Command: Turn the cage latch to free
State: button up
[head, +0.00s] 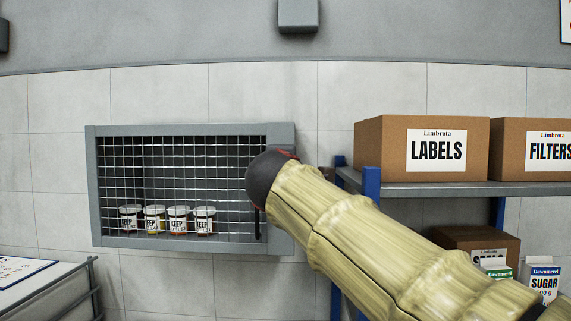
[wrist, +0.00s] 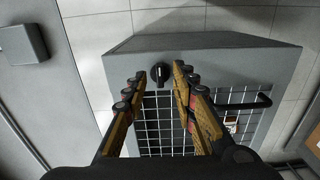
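The wall cage (head: 180,130) is a grey metal box with a wire mesh door, and it looks closed. It also fills the middle of the wrist view (wrist: 215,55). The latch (wrist: 160,76) is a small black knob on the grey frame beside the mesh. My gripper (wrist: 159,71) is open, with one fingertip on either side of the knob in the picture. I cannot tell whether the fingers touch it. In the head view my arm hides the latch and the gripper fingers.
A black bar handle (wrist: 240,104) is on the mesh door, right of the fingers. Several small jars (head: 178,219) stand inside the cage. A shelf (head: 420,188) with cardboard boxes (head: 395,150) stands to the right. A grey wall box (wrist: 22,43) is at the wrist view's left.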

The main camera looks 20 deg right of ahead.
jog(key=v, duration=0.7)
jog(key=shift+s, duration=0.1)
jog(key=s+f+m+g+y, duration=0.1)
jog(key=s+f+m+g, duration=0.15)
jog(key=f, duration=0.95)
jog(key=s+f+m+g+y, duration=0.1)
jog(key=s+f+m+g, duration=0.2)
jog(key=f, duration=0.8)
jog(key=s+d+f+m+g+y, duration=0.2)
jog(key=s+f+m+g, duration=0.4)
jog(key=s+f, duration=1.8)
jog(key=f+m+y, duration=0.1)
jog(key=m, duration=0.1)
jog(key=shift+f+m+y, duration=0.3)
jog(key=shift+f+m, duration=0.05)
jog(key=shift+f, duration=0.05)
